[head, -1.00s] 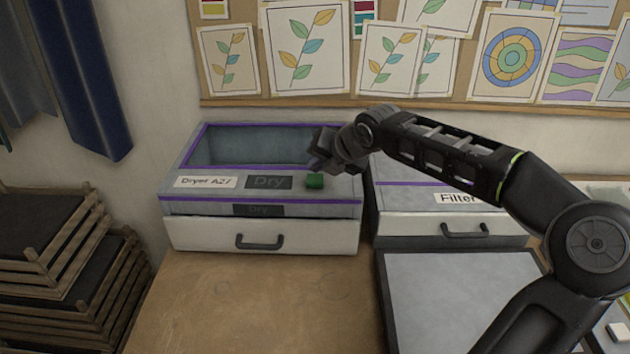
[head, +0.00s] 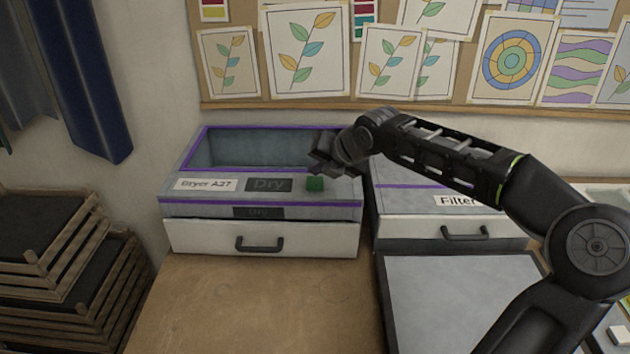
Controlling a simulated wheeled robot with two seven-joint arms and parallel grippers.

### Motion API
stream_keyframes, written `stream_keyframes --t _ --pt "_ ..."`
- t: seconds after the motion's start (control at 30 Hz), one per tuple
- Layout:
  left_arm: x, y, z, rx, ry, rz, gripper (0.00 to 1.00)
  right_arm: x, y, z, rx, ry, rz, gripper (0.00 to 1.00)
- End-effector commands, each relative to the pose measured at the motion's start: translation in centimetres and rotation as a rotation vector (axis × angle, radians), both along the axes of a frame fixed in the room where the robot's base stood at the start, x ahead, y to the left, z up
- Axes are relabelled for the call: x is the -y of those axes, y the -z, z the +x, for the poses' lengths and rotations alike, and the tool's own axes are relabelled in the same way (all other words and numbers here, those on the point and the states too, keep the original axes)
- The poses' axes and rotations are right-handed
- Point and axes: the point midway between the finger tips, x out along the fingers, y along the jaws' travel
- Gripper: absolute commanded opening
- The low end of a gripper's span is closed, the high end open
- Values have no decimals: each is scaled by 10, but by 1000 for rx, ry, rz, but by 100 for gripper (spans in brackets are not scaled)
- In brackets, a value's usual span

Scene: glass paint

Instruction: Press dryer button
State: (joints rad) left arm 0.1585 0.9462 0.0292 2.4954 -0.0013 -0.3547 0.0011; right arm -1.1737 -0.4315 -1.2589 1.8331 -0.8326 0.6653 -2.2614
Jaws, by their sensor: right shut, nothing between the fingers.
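The dryer (head: 340,210) is a grey box with purple trim, a window in its sloped top and a white drawer below. The green button (head: 315,184) sits on the top face, right of that panel. My right gripper (head: 318,165) is shut and empty. It appears just above and behind the button in the picture, with a small gap showing. My left gripper is not in view.
A "Filter" unit (head: 480,228) stands close on the right, under my right arm. A grey-topped tray (head: 460,300) lies in front of it. The bare wooden table (head: 250,305) is clear before the dryer. Stacked wooden racks (head: 60,275) stand at the left.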

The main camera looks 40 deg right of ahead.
Motion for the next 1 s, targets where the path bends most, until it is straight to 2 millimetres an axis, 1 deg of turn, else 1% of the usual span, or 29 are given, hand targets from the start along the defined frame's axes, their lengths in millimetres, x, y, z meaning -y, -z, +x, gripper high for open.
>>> stream_keyframes --t 0.73,1.0 --pt "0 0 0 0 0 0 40 0 0 0 0 0 0 0" --pt "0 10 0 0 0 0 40 0 7 0 -1 1 0 0"
